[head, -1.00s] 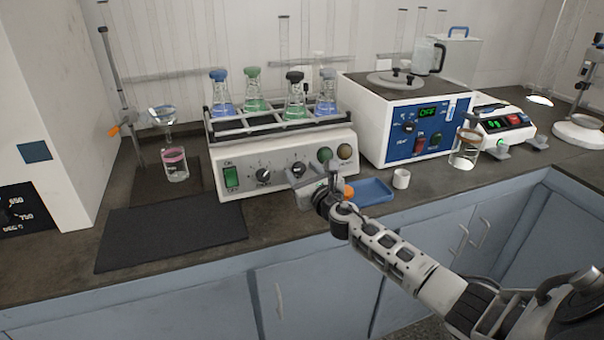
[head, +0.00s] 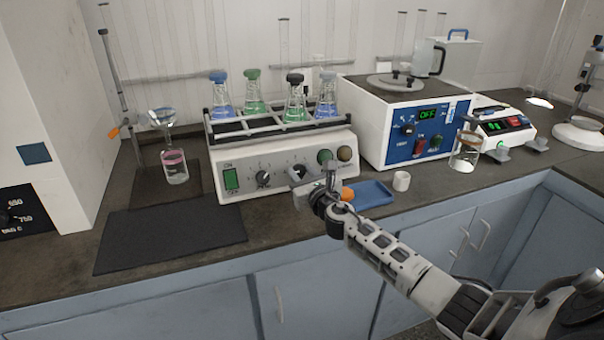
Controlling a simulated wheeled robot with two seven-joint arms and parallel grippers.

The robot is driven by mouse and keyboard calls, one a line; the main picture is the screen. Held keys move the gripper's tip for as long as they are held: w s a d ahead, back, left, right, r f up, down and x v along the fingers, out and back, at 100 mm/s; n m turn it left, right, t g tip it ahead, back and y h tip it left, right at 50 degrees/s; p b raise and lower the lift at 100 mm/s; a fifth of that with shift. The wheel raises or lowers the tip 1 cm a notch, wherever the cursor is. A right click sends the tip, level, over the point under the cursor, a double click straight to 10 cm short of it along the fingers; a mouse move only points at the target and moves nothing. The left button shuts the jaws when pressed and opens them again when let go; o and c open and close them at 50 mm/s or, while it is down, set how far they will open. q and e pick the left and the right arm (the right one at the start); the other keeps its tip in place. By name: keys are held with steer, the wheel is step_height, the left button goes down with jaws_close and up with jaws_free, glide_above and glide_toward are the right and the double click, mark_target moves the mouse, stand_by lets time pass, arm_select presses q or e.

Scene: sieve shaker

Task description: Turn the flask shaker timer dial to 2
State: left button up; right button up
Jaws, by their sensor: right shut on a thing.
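The flask shaker (head: 285,150) is a white box with flasks in a rack on top. Its front has a green rocker switch (head: 231,180), a left dial (head: 263,178) with tick marks around it, and a right dial (head: 296,173). The dial's pointer and numbers are too small and too hidden to read. My left gripper is not in view.
A blue-fronted heating bath (head: 408,110) stands right of the shaker. A dark mat (head: 170,240) and a beaker (head: 175,168) are to the left.

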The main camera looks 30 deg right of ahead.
steer(key=m+h, duration=0.1)
steer(key=m, duration=0.3)
steer(key=shift+a+m+h, duration=0.15)
steer(key=shift+m+h, duration=0.25)
steer(key=m+g+h, duration=0.1)
steer(key=m, duration=0.2)
steer(key=m+h, duration=0.1)
steer(key=m, duration=0.1)
steer(key=shift+m+g, duration=0.4)
steer(key=m+g, duration=0.1)
steer(key=m, duration=0.2)
steer(key=m+g+h+p, duration=0.1)
steer(key=m, duration=0.2)
steer(key=shift+a, duration=0.15)
steer(key=m+p, duration=0.1)
steer(key=m, duration=0.1)
steer(key=shift+r+m+g+h, duration=0.1)
steer(key=shift+m+g+h, duration=0.2)
steer(key=shift+g, duration=0.1)
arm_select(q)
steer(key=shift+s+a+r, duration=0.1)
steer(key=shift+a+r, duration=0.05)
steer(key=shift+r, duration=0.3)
arm_select(e)
steer(key=shift+m+g, duration=0.3)
steer(key=shift+m, duration=0.4)
steer(key=o, duration=1)
steer(key=shift+c, duration=0.2)
